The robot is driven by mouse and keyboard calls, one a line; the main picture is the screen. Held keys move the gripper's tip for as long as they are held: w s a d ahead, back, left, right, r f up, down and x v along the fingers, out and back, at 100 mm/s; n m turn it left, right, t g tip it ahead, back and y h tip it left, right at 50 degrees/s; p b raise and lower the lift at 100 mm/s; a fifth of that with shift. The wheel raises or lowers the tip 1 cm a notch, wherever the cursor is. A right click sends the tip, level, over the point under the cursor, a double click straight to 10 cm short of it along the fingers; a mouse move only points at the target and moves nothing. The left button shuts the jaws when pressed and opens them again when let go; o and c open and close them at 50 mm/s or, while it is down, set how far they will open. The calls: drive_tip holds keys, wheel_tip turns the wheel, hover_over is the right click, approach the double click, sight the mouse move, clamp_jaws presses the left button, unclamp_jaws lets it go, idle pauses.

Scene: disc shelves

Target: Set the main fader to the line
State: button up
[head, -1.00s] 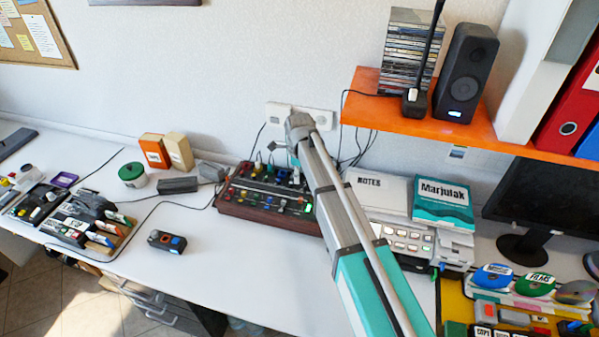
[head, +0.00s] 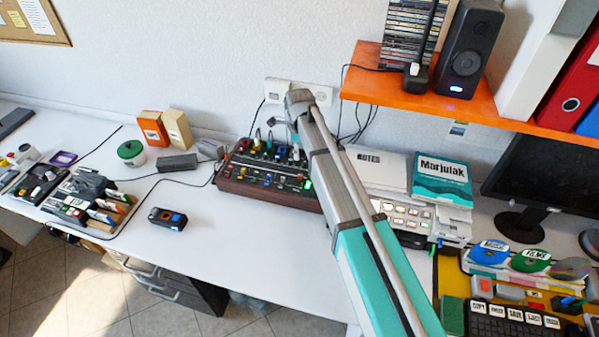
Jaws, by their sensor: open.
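The mixer (head: 268,193), a dark console with brown wooden edges, stands against the wall in the middle of the desk. Its top carries several small coloured knobs and sliders and a green light. The main fader and its line are too small to tell apart. My arm comes up from the bottom right and covers the mixer's right side. My gripper (head: 283,124) is small and partly hidden at the arm's far end, above the back of the mixer. It looks open, and I see nothing held in it. It appears apart from the controls.
A small dark device (head: 168,218) lies on the desk at the left front. Cables run to a wall socket (head: 297,92) behind the mixer. An orange shelf (head: 400,85) overhangs at the right. A book (head: 442,178) leans behind a white keypad. The desk before the mixer is clear.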

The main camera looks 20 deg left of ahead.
sight(300, 175)
drive_tip(key=shift+w, duration=0.75)
drive_tip(key=shift+f, duration=0.2)
wheel_tip(300, 175, down, 13)
drive_tip(key=b, duration=1.3)
drive_tip(key=shift+f+b, duration=0.2)
drive_tip(key=shift+b, duration=0.2)
clamp_jaws()
